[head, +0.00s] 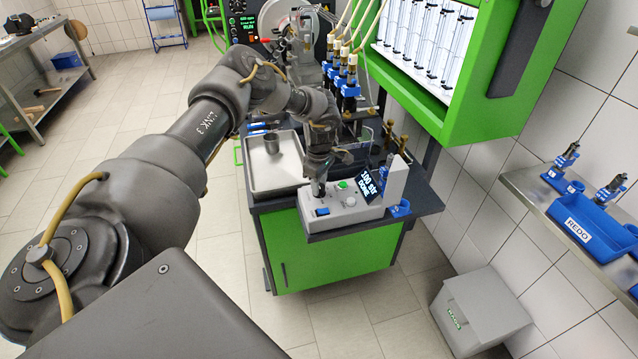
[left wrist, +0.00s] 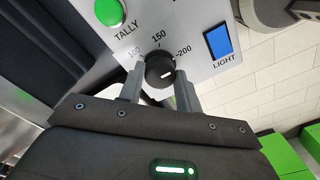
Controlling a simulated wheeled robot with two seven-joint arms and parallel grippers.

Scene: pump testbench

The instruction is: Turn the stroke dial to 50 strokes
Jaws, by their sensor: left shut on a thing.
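The stroke dial (left wrist: 157,66) is a round black knob with a white mark on the panel of a light grey control box (head: 345,213). In the left wrist view, the labels 100, 150 and 200 show around it; no 50 label is readable. The white mark sits low and right of the knob's middle. My left gripper (head: 319,188) reaches down onto the box from above, its two fingers shut on the dial from both sides. In the head view the gripper hides the dial. The box's display (head: 371,185) reads "100 str DONE". My right gripper is not in view.
Near the dial are the green TALLY button (left wrist: 108,12) and the blue LIGHT switch (left wrist: 219,42). The box stands on a green cabinet (head: 335,258), beside a metal tray (head: 262,178) with a cup (head: 271,143). Injectors with hoses (head: 350,85) stand behind. Blue REDO bin (head: 590,222) is at right.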

